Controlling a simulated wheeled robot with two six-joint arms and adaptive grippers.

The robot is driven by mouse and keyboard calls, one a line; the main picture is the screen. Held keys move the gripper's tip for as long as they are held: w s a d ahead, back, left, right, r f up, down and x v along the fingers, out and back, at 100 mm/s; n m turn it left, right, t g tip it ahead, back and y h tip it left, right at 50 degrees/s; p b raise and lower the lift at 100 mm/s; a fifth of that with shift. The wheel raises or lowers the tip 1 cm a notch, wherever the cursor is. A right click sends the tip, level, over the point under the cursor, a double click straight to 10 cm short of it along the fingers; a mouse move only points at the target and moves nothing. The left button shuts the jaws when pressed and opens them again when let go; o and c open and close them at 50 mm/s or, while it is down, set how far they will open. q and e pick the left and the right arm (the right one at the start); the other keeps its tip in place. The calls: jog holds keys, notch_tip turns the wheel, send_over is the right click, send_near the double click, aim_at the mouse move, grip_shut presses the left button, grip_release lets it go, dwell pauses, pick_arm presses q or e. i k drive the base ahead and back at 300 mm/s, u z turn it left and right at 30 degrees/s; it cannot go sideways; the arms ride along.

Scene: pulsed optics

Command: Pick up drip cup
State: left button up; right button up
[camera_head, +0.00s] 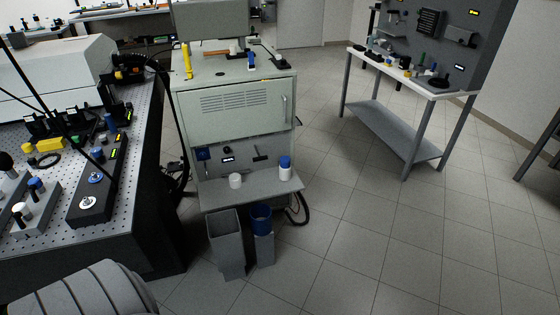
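A small white cup (235,181), which looks like the drip cup, stands upright on the grey fold-out shelf (262,188) at the front of the pale green cabinet (240,121). A white bottle with a blue cap (285,168) stands on the same shelf, to the right of the cup and apart from it. Neither of my grippers is in view. A grey ribbed part at the bottom left is probably my own arm.
A perforated optics table (130,150) fills the left. Below the shelf stand a grey bin (226,245) and a blue-topped container (262,218). A workbench (395,130) stands at the back right. The tiled floor in the middle and right is clear.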

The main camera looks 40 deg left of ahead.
aim_at(236, 178)
jog(key=z, duration=0.15)
jog(key=i, duration=1.3)
jog(key=u, duration=0.45)
jog(key=i, duration=0.95)
jog(key=u, duration=1.6)
jog(key=i, duration=0.8)
jog(key=u, duration=0.6)
jog(key=i, duration=0.45)
